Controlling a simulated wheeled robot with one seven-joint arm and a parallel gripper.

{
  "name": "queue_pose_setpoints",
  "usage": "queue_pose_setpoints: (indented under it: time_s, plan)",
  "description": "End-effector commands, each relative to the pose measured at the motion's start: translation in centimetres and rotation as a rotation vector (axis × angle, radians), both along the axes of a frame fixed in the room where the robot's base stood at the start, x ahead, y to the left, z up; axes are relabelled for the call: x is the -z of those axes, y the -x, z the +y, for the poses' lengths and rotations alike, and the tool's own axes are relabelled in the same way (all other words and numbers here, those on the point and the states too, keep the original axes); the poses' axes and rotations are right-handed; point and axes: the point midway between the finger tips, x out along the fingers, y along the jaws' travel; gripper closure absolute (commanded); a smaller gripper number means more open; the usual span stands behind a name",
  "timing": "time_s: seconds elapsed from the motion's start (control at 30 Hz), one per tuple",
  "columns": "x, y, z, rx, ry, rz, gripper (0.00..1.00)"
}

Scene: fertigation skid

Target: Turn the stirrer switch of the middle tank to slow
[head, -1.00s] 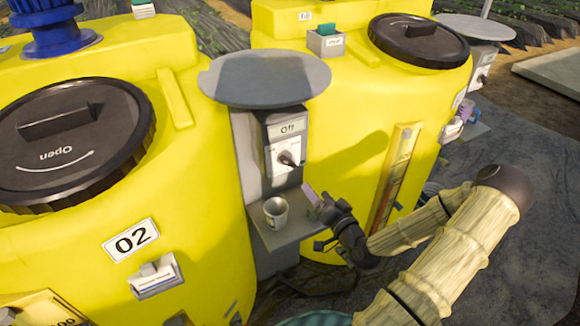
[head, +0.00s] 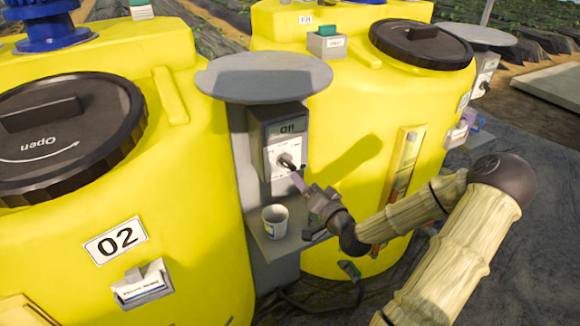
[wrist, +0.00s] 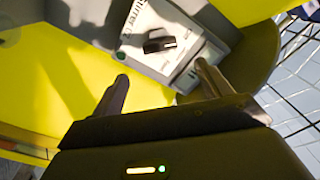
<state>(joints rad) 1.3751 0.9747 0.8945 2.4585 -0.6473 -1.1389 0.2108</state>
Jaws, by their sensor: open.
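The stirrer switch box (head: 272,158) stands on a grey post between two yellow tanks, under a round grey cover. Its small display reads "Off". Its dark rotary knob (head: 287,162) sits on a white dial plate; the knob also shows in the wrist view (wrist: 159,42), ahead of the fingers. My gripper (head: 304,184) is in front of the box, slightly below and right of the knob. In the wrist view my gripper (wrist: 160,83) is open and empty, its two fingers apart, with the knob beyond the fingertips and not touched.
A white cup (head: 275,221) stands on the small shelf below the box, close to my gripper. The tank labelled 02 (head: 140,200) is at left, another yellow tank (head: 350,110) behind at right. The round grey cover (head: 262,78) overhangs the box.

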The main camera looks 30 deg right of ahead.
Motion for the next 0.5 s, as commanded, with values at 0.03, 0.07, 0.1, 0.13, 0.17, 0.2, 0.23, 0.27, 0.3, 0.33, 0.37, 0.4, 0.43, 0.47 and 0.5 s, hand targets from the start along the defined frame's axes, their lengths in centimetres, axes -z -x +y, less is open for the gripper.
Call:
queue_pose_setpoints:
  time_s: [0.03,0.07,0.1,0.13,0.17,0.2,0.23,0.27,0.3,0.33,0.37,0.4,0.43,0.47,0.5]
  plan:
    - [-0.1,-1.0,0.1,-0.001,0.000,-0.001,0.23]
    - [-0.2,-1.5,0.1,-0.002,0.000,-0.002,0.23]
    - [-0.2,-2.2,0.2,-0.003,0.000,-0.001,0.23]
    - [-0.2,-2.7,0.2,-0.001,-0.001,-0.001,0.23]
    - [-0.2,-3.3,0.2,-0.001,-0.001,-0.002,0.23]
    - [-0.2,-4.0,0.2,-0.001,0.000,-0.003,0.23]
    - [-0.2,-4.5,0.2,-0.001,-0.001,-0.001,0.23]
    - [-0.1,-5.0,0.2,-0.001,-0.001,-0.001,0.23]
    - [-0.1,-5.7,0.3,-0.001,-0.002,-0.001,0.23]
    - [-0.1,-6.3,0.2,0.000,-0.001,-0.001,0.23]
    - [-0.1,-6.8,0.3,-0.001,-0.001,-0.001,0.23]
    - [-0.1,-7.5,0.3,-0.001,-0.001,-0.001,0.23]
    - [-0.1,-8.0,0.3,-0.001,-0.001,-0.001,0.23]
    - [-0.1,-8.5,0.3,0.000,-0.001,-0.001,0.23]
    - [-0.1,-9.1,0.4,-0.001,-0.001,-0.001,0.23]
